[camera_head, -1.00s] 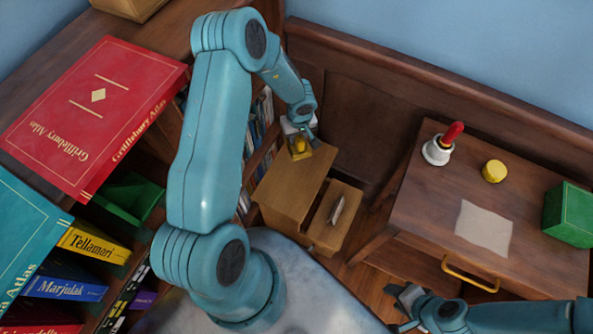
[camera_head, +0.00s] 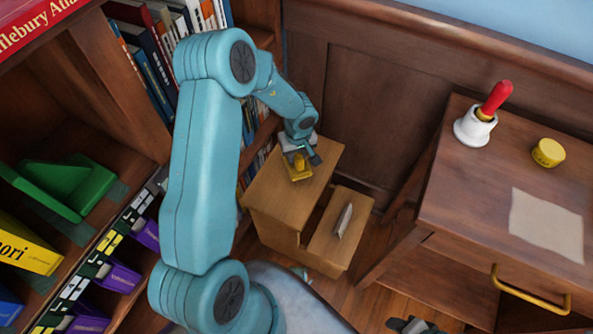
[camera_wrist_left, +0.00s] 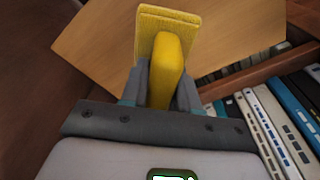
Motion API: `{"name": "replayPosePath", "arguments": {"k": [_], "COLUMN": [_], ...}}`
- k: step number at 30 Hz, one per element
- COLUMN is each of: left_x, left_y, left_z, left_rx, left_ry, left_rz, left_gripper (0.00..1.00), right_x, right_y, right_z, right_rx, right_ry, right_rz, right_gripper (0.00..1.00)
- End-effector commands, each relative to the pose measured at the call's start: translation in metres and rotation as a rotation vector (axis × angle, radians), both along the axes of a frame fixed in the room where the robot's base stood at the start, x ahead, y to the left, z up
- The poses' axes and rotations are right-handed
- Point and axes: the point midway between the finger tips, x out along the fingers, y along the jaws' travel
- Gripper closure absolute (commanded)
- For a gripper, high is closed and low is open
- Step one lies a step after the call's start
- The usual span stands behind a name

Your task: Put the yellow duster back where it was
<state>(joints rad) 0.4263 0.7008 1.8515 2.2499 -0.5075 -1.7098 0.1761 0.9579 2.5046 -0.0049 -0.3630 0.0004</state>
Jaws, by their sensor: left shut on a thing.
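The yellow duster (camera_head: 299,172) is in my left gripper (camera_head: 297,160), which is shut on its handle. In the left wrist view the duster (camera_wrist_left: 166,25) shows a thick rounded handle between my left fingers (camera_wrist_left: 163,85) and a flat ribbed pad beyond. It is over the upper step of a wooden step stool (camera_head: 272,196); I cannot tell whether it touches the step. My right gripper (camera_head: 413,324) shows only in part at the bottom edge, and its jaw state is unclear.
A grey-white object (camera_head: 343,220) sits on the stool's lower step. A desk (camera_head: 465,190) at right bears a red-handled bell (camera_head: 477,126), a yellow tin (camera_head: 548,152) and a paper sheet (camera_head: 546,225). Bookcases (camera_head: 110,80) with books and a green holder (camera_head: 70,185) stand at left.

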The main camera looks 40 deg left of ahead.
Motion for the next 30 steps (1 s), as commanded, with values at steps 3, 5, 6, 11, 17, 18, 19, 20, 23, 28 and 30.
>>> {"name": "replayPosePath", "arguments": {"k": [3, 5, 6, 11, 17, 18, 19, 20, 23, 28, 30], "left_x": [0.0, 0.0, 0.0, 0.0, 0.0, 0.0, 0.0, 0.0, 0.0, 0.0, 0.0], "left_y": [0.0, 0.0, 0.0, 0.0, 0.0, 0.0, 0.0, 0.0, 0.0, 0.0, 0.0], "left_z": [-0.006, -0.008, -0.011, -0.033, -0.044, -0.043, -0.042, -0.041, -0.041, -0.044, -0.044], "left_rx": [0.0, 0.0, 0.0, 0.001, 0.001, 0.0, 0.0, 0.0, 0.001, 0.0, 0.001], "left_ry": [-0.001, -0.001, -0.001, -0.002, -0.002, -0.001, -0.001, -0.001, 0.0, 0.001, 0.0], "left_rz": [0.0, 0.0, 0.0, 0.0, 0.0, 0.0, 0.0, 0.0, 0.0, 0.0, 0.0], "left_gripper": [0.94, 0.94, 0.94, 0.94, 0.94, 0.94, 0.94, 0.94, 0.94, 0.67, 0.45], "right_x": [0.0, 0.0, 0.0, 0.0, 0.0, 0.0, 0.0, 0.0, 0.0, 0.0, 0.0], "right_y": [0.0, 0.0, 0.0, 0.0, 0.0, 0.0, 0.0, 0.0, 0.0, 0.0, 0.0], "right_z": [-0.008, -0.011, -0.016, -0.045, -0.066, -0.064, -0.063, -0.062, -0.062, -0.059, -0.06], "right_rx": [0.0, 0.0, 0.0, 0.0, 0.0, 0.0, 0.0, 0.0, 0.0, 0.0, 0.0], "right_ry": [0.0, -0.001, -0.001, 0.0, 0.0, 0.0, 0.0, 0.0, -0.001, -0.001, -0.001], "right_rz": [0.0, 0.0, 0.0, 0.0, 0.0, 0.0, 0.0, 0.0, 0.0, 0.0, 0.0], "right_gripper": [0.57, 0.57, 0.57, 0.57, 0.57, 0.57, 0.57, 0.57, 0.57, 0.57, 0.57]}}
